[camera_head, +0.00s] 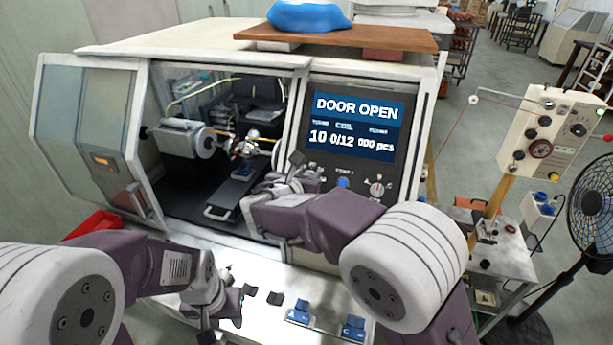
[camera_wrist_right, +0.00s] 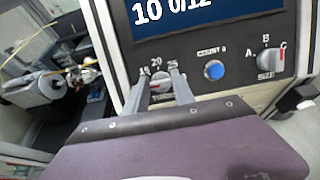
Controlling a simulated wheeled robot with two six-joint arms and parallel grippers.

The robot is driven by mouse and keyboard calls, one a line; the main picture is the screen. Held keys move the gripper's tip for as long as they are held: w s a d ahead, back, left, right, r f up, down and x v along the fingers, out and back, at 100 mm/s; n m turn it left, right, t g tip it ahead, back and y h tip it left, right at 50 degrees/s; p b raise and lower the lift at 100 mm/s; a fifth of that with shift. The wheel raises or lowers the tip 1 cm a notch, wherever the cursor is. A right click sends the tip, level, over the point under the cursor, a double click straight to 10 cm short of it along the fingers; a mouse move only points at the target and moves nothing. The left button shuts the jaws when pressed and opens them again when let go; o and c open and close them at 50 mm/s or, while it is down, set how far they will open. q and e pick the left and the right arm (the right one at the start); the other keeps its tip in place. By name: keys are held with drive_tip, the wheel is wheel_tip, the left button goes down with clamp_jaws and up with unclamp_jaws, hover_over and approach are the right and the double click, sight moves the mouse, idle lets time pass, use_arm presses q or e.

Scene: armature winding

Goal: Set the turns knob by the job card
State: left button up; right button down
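The turns knob (camera_wrist_right: 160,84), a small grey dial with 15, 20 and 25 printed around it, sits on the panel below the display in the right wrist view. My right gripper (camera_wrist_right: 161,90) has its fingers on either side of this knob; a slight gap seems to show, but contact is unclear. In the head view, my right gripper (camera_head: 296,172) is at the panel's left and covers the knob. The display (camera_head: 354,122) reads DOOR OPEN, 10, 0/12 and 000 pcs. My left gripper (camera_head: 222,312) is low over the front ledge, its fingers unclear. I cannot make out a job card.
The blue count button (camera_wrist_right: 214,71) and the size knob (camera_wrist_right: 270,58) with A, B, C are right of the turns knob. The machine door (camera_head: 92,130) stands open at left. Blue-and-white parts (camera_head: 300,312) sit on the front ledge (camera_head: 262,318). A fan (camera_head: 588,205) stands at right.

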drive_tip(key=shift+s+f+m+g+h+b, duration=0.1)
drive_tip(key=shift+m+g+b, duration=0.75)
drive_tip(key=shift+m, duration=3.7)
drive_tip(key=shift+w+f+m+g+h+b, duration=0.1)
drive_tip(key=shift+m+g+b, duration=0.75)
drive_tip(key=shift+m, duration=3.75)
drive_tip(key=shift+s+m+g+h+b, duration=0.1)
drive_tip(key=shift+m+g+b, duration=0.75)
drive_tip(key=shift+m, duration=3.7)
